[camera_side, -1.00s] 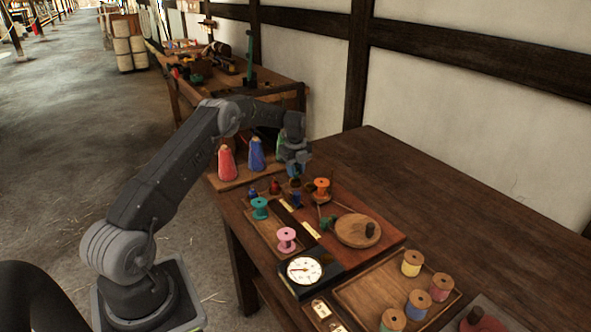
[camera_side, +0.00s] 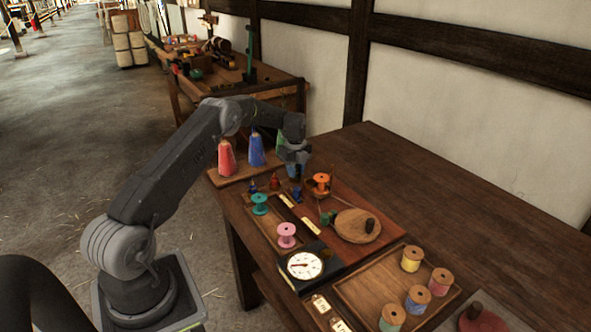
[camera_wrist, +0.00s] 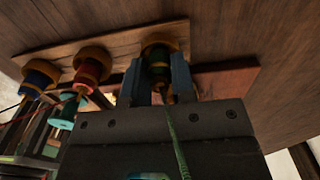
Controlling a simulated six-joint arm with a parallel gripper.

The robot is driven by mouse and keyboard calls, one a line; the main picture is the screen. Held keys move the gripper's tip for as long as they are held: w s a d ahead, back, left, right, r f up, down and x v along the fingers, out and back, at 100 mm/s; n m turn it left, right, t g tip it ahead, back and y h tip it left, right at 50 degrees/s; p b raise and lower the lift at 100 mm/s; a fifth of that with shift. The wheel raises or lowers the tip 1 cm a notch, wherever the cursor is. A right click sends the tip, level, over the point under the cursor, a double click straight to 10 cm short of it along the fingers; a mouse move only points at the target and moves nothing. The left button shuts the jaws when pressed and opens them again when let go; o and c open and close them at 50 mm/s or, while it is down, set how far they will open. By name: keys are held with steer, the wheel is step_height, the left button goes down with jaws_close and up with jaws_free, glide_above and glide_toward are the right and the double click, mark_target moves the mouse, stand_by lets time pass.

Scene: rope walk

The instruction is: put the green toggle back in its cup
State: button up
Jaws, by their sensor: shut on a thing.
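My gripper (camera_wrist: 160,82) is shut on the green toggle (camera_wrist: 158,72), which shows as a dark green piece between the two blue fingers in the wrist view. A tan round cup rim (camera_wrist: 160,42) shows just beyond the toggle, in line with it. I cannot tell whether the toggle is inside the cup or in front of it. In the side view my gripper (camera_side: 295,174) is low at the far end of the near table. The toggle cannot be made out there.
In the wrist view a red piece (camera_wrist: 93,68) and a blue piece (camera_wrist: 38,78) stand beside the cup. A teal spool (camera_side: 260,203), pink spool (camera_side: 286,234), orange spool (camera_side: 320,182) and dial (camera_side: 305,265) are close by.

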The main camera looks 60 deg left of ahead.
steer(key=o, duration=0.8)
steer(key=shift+o, duration=0.5)
steer(key=o, duration=0.3)
steer(key=shift+r, duration=4)
steer(key=shift+r, duration=0.1)
